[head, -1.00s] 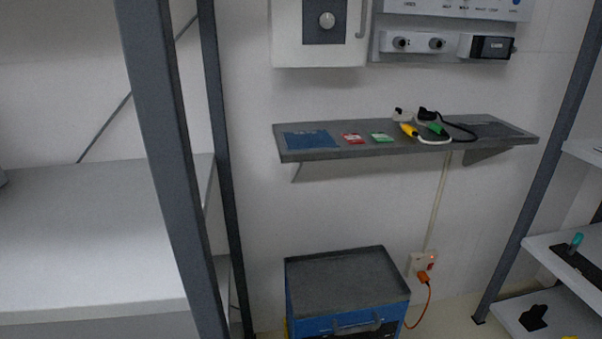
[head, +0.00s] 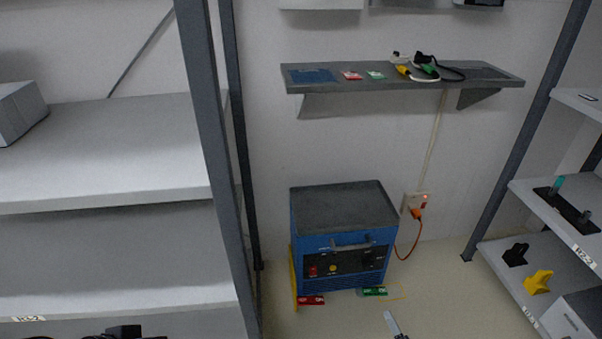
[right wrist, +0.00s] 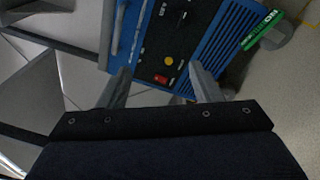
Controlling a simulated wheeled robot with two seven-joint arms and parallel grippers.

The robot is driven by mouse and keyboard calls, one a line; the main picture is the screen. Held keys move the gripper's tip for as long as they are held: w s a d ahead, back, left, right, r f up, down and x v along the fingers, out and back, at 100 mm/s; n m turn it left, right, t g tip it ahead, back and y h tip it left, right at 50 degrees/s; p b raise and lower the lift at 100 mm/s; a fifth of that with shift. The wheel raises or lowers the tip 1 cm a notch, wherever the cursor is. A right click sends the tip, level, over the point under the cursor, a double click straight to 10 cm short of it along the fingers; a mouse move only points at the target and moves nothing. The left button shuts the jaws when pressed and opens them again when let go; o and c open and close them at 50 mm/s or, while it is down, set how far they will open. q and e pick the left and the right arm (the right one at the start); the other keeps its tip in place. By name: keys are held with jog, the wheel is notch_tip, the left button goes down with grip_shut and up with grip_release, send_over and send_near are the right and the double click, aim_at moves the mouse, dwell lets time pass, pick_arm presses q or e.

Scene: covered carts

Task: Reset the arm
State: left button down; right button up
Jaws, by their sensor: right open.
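My right gripper (right wrist: 163,82) is open and empty in the right wrist view, its two grey fingers apart. Beyond them is the front panel of a blue machine (right wrist: 160,50), with a red button and a yellow knob. In the head view one pale finger of my right gripper (head: 393,325) shows at the bottom edge, in front of the blue machine (head: 345,240) on the floor. The rest of that gripper is cut off. My left gripper is not seen for sure in either view.
A wall shelf (head: 400,82) holds cards and cables. Left is a grey rack shelf (head: 110,150) with a grey box (head: 18,112). Right is another rack (head: 560,220) with small tools. Open floor lies right.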

jog(key=s+a+r+n+g+y, duration=0.25)
jog(key=r+n+g, duration=0.25)
jog(key=r+n, duration=0.35)
jog(key=s+a+r+n+g+y, duration=0.2)
jog(key=a+r+n+g+y, duration=0.15)
jog(key=r+n, duration=0.5)
jog(key=s+a+r+n+g+y, duration=0.25)
jog(key=r+n+g, duration=0.4)
jog(key=n, duration=0.35)
jog(key=s+d+r+n+t+h, duration=0.3)
jog(key=s+r+n+h, duration=0.75)
jog(key=s+n, duration=0.6)
pick_arm(q)
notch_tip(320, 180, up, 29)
jog(key=p, duration=2.9)
pick_arm(e)
notch_tip(320, 180, up, 30)
jog(key=y, duration=0.1)
jog(key=shift+w+r+n, duration=0.25)
jog(key=shift+w+n, duration=0.2)
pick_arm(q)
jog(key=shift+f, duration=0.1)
pick_arm(e)
jog(key=shift+f, duration=0.1)
